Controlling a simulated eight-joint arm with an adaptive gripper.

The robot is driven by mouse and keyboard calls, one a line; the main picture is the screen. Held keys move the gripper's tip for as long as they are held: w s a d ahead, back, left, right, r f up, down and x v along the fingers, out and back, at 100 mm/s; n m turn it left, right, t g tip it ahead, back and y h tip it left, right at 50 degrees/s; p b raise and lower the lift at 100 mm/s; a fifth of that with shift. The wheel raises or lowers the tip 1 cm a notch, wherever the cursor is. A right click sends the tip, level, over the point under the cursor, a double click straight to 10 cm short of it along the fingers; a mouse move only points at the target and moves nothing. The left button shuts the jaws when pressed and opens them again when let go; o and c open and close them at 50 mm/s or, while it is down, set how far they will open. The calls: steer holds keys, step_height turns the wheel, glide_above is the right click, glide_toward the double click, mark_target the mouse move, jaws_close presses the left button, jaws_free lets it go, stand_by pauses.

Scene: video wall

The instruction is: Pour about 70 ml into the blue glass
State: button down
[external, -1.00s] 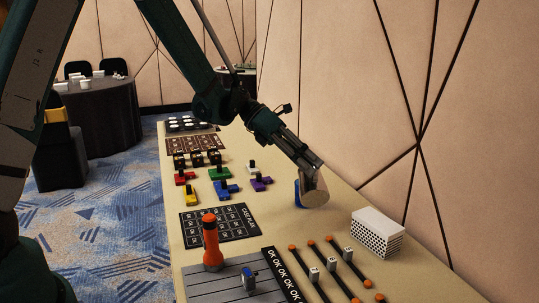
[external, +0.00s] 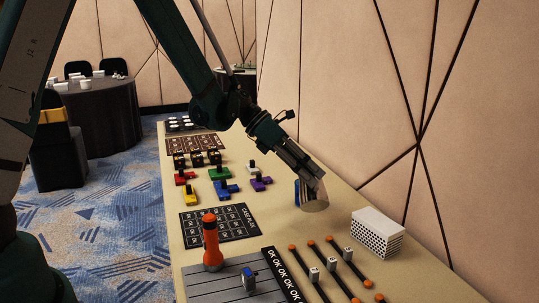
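My gripper (external: 312,178) is over the table's right side, pointing down to the right, and appears shut on a pale metallic container (external: 316,203). The container looks tilted, with its rounded end toward the camera. The blue glass (external: 297,192) stands on the table just left of the container. Only a strip of it shows; my gripper and the container hide the rest. I cannot tell whether container and glass touch, and neither the glass's inside nor any liquid shows.
A white perforated box (external: 377,233) stands to the right. An orange-and-black flashlight (external: 211,243) stands at the front left. Orange-ended bars (external: 330,268) lie in front. Coloured blocks (external: 219,174) and a black card mat (external: 218,222) lie to the left. The wall runs along the table's right.

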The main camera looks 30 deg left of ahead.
mark_target(312, 199)
steer(key=shift+s+d+f+t+y, duration=0.1)
steer(key=shift+s+f+t+y, duration=0.1)
steer(key=shift+f, duration=0.15)
steer(key=shift+s+d+f+t+y, duration=0.1)
steer(key=shift+f+t+y, duration=0.1)
steer(key=shift+f, duration=0.15)
steer(key=shift+f+m+b, duration=0.1)
steer(key=shift+m+b, duration=0.2)
steer(key=shift+b, duration=0.05)
steer(key=shift+s+d+f+t+b, duration=0.15)
steer(key=shift+s+f+t+b, duration=0.15)
steer(key=shift+f, duration=0.15)
steer(key=shift+s+d+f+m+t+y, duration=0.25)
steer(key=shift+s+d+m+t+y, duration=0.15)
steer(key=shift+s+t+y, duration=0.15)
steer(key=shift+s+d+f+m+t+y+b, duration=0.4)
steer(key=shift+s+f+t+b, duration=0.3)
steer(key=shift+f+b, duration=0.4)
steer(key=shift+s+d+f+m+t+y+b, duration=0.3)
steer(key=shift+s+f+t+b, duration=0.4)
steer(key=shift+f+b, duration=0.45)
steer(key=shift+s+d+f+m+t+y+b, duration=0.4)
steer(key=shift+s+f+t+b, duration=0.3)
steer(key=shift+f+b, duration=0.4)
steer(key=shift+s+f+t+y+b, duration=0.4)
steer(key=shift+t+b, duration=0.35)
steer(key=shift+b, duration=0.4)
steer(key=shift+m, duration=0.3)
